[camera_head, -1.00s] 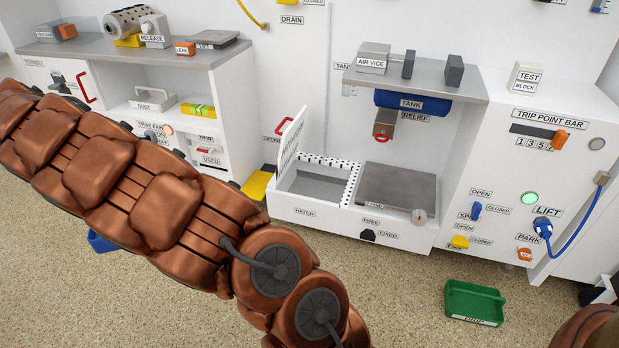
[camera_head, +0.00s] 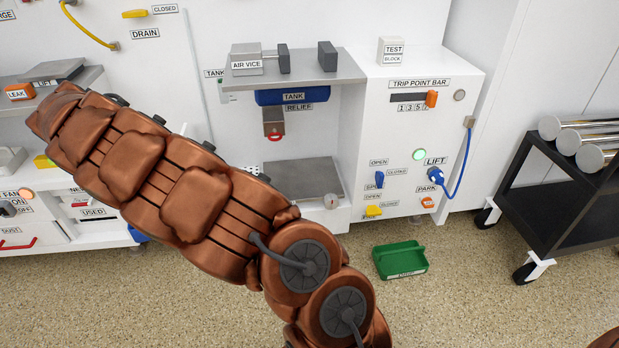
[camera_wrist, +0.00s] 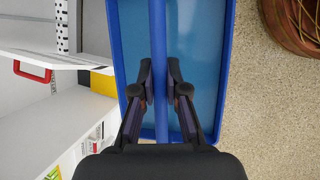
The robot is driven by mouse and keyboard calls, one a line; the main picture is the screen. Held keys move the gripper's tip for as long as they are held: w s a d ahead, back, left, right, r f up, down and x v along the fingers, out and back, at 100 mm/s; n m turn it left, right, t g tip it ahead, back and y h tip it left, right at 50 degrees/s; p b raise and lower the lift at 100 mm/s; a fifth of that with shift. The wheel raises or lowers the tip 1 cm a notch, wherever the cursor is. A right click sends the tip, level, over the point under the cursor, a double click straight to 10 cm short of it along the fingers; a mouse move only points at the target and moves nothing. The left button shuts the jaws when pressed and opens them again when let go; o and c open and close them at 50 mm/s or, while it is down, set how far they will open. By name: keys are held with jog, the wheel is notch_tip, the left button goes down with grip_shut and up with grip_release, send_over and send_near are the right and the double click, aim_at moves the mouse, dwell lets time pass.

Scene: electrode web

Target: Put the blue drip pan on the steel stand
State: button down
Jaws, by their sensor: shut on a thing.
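The blue drip pan (camera_wrist: 200,50) fills the middle of the wrist view, a shallow tray with a bar along its middle. My gripper (camera_wrist: 160,88) is shut on that bar, one finger on each side. In the head view my arm hides the gripper and most of the pan; a small blue patch (camera_head: 137,233) beneath the arm is probably part of it. I cannot pick out a thing that is surely the steel stand. A grey metal plate (camera_head: 300,178) lies in the low bay beneath the blue tank (camera_head: 295,97).
A green pan (camera_head: 400,259) lies on the floor before the white cabinet (camera_head: 440,130). A black cart (camera_head: 560,190) with metal cylinders stands at right. The wrist view shows a red handle (camera_wrist: 32,72) and white cabinet edge close left of the pan.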

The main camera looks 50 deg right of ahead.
jog(key=d+f+n, duration=0.1)
jog(key=d+f, duration=0.3)
jog(key=w+d+f+n+t, duration=0.1)
jog(key=f, duration=0.2)
jog(key=shift+d+n, duration=0.3)
jog(key=shift+d, duration=0.1)
jog(key=s+d+f+n+t+p, duration=0.15)
jog(key=d+f, duration=0.25)
jog(key=d, duration=0.5)
jog(key=s+d+f+n, duration=0.15)
jog(key=d+f, duration=0.25)
jog(key=d, duration=0.5)
jog(key=s+d+f+n, duration=0.1)
jog(key=s+d+f, duration=0.25)
jog(key=d, duration=0.55)
jog(key=shift+y, duration=0.4)
jog(key=w+d+f+b, duration=0.2)
jog(key=d+b, duration=0.1)
jog(key=d, duration=0.2)
jog(key=w+d+f+b, duration=0.2)
jog(key=d+b, duration=0.2)
jog(key=d, duration=0.1)
jog(key=w+d+f+b, duration=0.1)
jog(key=w+d+b, duration=0.1)
jog(key=d+b, duration=0.2)
jog(key=shift+w+d+f, duration=0.25)
jog(key=shift+d+f, duration=0.15)
jog(key=shift+d, duration=0.1)
